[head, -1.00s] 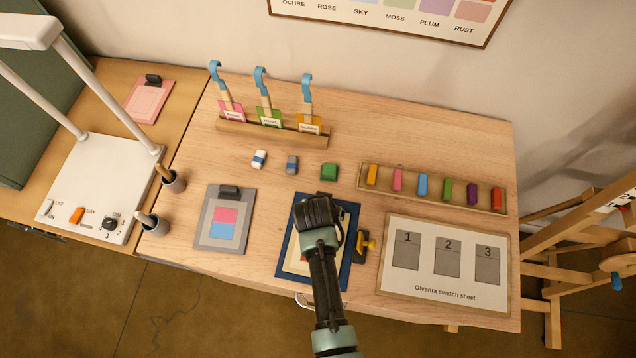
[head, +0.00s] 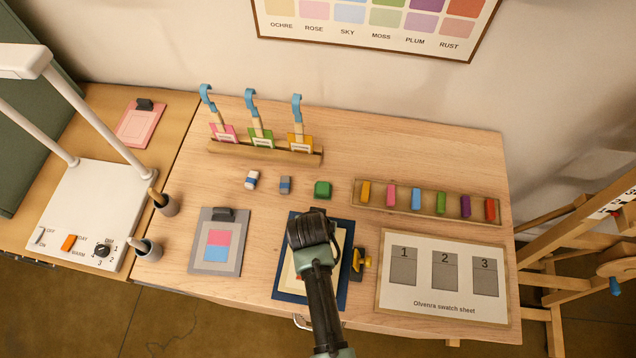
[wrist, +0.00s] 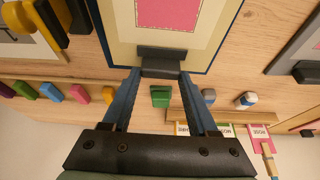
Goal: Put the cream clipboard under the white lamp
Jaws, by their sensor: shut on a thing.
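The cream clipboard (head: 289,272) lies over a navy blue board (head: 282,295) at the front middle of the table, partly hidden by my arm. In the wrist view the cream clipboard (wrist: 120,48) shows a pink sheet and a dark clip (wrist: 160,60). My gripper (wrist: 160,74) is shut on that clip, one blue finger at each side. In the head view my gripper (head: 312,232) is above the far part of the clipboard; its fingertips are hidden. The white lamp (head: 85,205) stands at left, with a flat base, two slanting posts and a head (head: 22,60) above.
A grey clipboard (head: 206,256) lies between clipboard and lamp. Two brush cups (head: 166,206) (head: 148,250) stand by the lamp base. A pink clipboard (head: 140,122) lies behind it. A yellow-handled tool (head: 360,262) and swatch sheet (head: 445,295) are at right. Small blocks (head: 323,189) lie behind.

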